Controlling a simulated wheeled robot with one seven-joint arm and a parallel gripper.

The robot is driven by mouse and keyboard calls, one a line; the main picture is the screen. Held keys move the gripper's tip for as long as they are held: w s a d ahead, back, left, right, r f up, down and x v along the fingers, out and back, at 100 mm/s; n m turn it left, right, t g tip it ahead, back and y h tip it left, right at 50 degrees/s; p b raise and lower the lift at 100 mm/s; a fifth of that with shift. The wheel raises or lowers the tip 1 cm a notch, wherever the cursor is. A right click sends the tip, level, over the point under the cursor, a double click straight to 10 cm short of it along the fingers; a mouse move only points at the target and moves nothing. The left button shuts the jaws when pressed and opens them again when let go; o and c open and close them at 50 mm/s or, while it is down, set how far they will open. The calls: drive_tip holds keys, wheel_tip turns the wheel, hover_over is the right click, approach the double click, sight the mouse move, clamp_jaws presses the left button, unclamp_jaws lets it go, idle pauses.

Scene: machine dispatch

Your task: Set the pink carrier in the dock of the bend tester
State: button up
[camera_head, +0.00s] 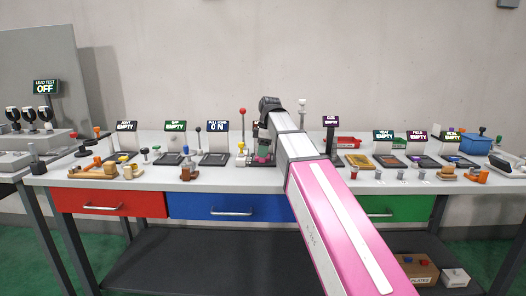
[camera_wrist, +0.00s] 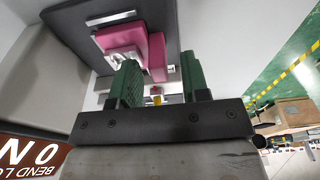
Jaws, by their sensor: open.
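The pink carrier (camera_wrist: 157,58) is in the wrist view just beyond my fingertips, with a pale metallic piece on it. It lies at or over a dark plate (camera_wrist: 66,38), which has a light strip. My gripper (camera_wrist: 160,80) has two green fingers, spread apart, with part of the carrier showing between and beyond them. In the head view my gripper (camera_head: 263,148) points down over the bench, with a bit of pink at its tips. A sign reading "BEND LO…" and "ON" (camera_wrist: 32,155) is at the lower left of the wrist view. Whether the carrier is seated is unclear.
Signed stations line the bench (camera_head: 150,178), including an ON sign (camera_head: 217,127) left of my gripper. A yellow-and-white fixture (camera_head: 241,152) and a red-knobbed post (camera_head: 242,112) stand close by. Small loose parts lie along the front edge. A blue bin (camera_head: 475,144) is at the right.

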wheel_tip(320, 180, up, 12)
drive_tip(key=d, duration=0.1)
drive_tip(key=shift+d, duration=0.4)
